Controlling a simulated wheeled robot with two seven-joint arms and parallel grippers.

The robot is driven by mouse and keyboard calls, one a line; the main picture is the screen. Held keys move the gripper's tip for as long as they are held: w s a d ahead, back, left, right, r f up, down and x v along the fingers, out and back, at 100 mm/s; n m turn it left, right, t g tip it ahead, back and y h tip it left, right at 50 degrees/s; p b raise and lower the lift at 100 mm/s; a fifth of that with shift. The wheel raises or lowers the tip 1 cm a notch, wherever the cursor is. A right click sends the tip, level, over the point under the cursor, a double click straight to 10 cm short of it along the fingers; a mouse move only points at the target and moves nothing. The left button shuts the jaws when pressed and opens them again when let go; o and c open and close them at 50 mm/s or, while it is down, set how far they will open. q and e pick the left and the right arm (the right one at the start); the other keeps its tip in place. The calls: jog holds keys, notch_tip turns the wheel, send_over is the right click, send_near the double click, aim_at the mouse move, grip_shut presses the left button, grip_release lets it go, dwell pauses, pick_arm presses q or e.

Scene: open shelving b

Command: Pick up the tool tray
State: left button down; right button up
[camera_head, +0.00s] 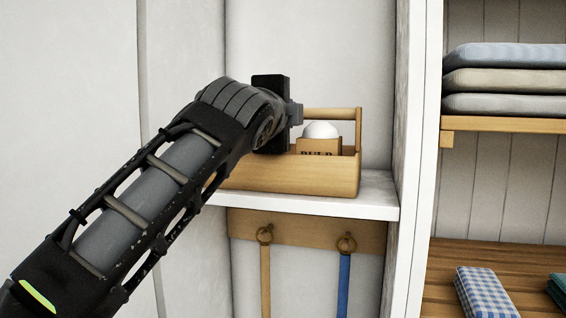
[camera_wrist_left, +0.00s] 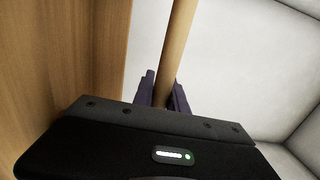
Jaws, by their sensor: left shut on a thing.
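The tool tray (camera_head: 300,180) is a wooden carrier with a round bar handle (camera_head: 335,114). It stands on a white shelf (camera_head: 372,196) in the head view. A box marked "BULB" (camera_head: 319,147) with a white bulb (camera_head: 320,130) sits inside it. My left gripper (camera_head: 297,113) is at the handle, and my arm hides the tray's left part. In the left wrist view the two dark fingers (camera_wrist_left: 164,92) are on either side of the handle (camera_wrist_left: 178,45), shut on it. My right gripper is not in either view.
A white upright panel (camera_head: 413,150) stands close to the tray's right. Below the shelf, a wooden rail (camera_head: 300,231) holds a tan handle (camera_head: 265,280) and a blue handle (camera_head: 344,285). Folded cloths (camera_head: 500,80) and a checked cloth (camera_head: 487,292) lie on shelves at the right.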

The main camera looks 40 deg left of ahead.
pick_arm(q)
jog(key=shift+r, duration=0.1)
notch_tip(320, 180, up, 10)
jog(key=p, duration=0.3)
jog(key=shift+p, duration=0.4)
dwell(0.6)
